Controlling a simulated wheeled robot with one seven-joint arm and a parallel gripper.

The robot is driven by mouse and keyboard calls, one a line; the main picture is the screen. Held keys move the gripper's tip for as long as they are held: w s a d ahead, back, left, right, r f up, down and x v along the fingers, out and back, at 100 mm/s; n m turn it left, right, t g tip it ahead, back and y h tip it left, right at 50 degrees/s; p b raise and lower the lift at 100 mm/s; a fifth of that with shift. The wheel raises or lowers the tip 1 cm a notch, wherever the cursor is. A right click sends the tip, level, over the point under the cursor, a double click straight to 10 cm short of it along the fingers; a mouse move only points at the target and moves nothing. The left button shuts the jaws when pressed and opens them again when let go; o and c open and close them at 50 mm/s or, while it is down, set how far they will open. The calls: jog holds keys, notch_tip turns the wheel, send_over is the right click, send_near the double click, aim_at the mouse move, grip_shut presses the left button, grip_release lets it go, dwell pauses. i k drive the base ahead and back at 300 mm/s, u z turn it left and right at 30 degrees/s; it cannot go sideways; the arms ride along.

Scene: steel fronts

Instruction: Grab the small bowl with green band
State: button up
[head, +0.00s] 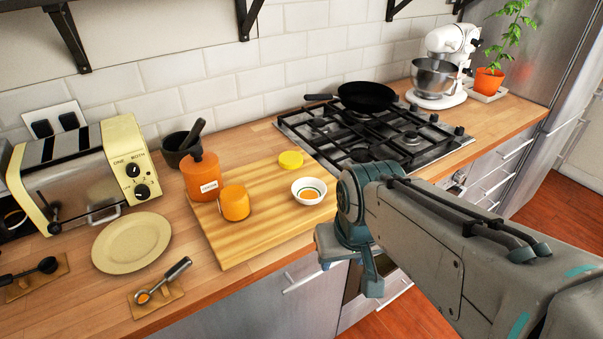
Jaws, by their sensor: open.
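The small white bowl with a green band (308,202) stands upright on the wooden cutting board (250,237), near its right edge. Something orange lies in it. My gripper (349,272) points down past the counter's front edge, to the right of and nearer than the bowl. Its fingers are apart, it is clear of the bowl, and I see nothing between them. My arm partly hides the fingers' upper part.
An orange jar (235,203), an orange bottle (201,178) and a yellow lid (290,160) share the board. A dark mortar (178,150) stands behind. The gas stove (362,133) with a black pan (366,96) is at the right. A yellow plate (131,243) lies left.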

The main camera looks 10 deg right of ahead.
aim_at(307, 191)
jog(key=u, duration=1.55)
jog(key=k, duration=1.55)
jog(key=z, duration=0.85)
jog(key=i, duration=1.7)
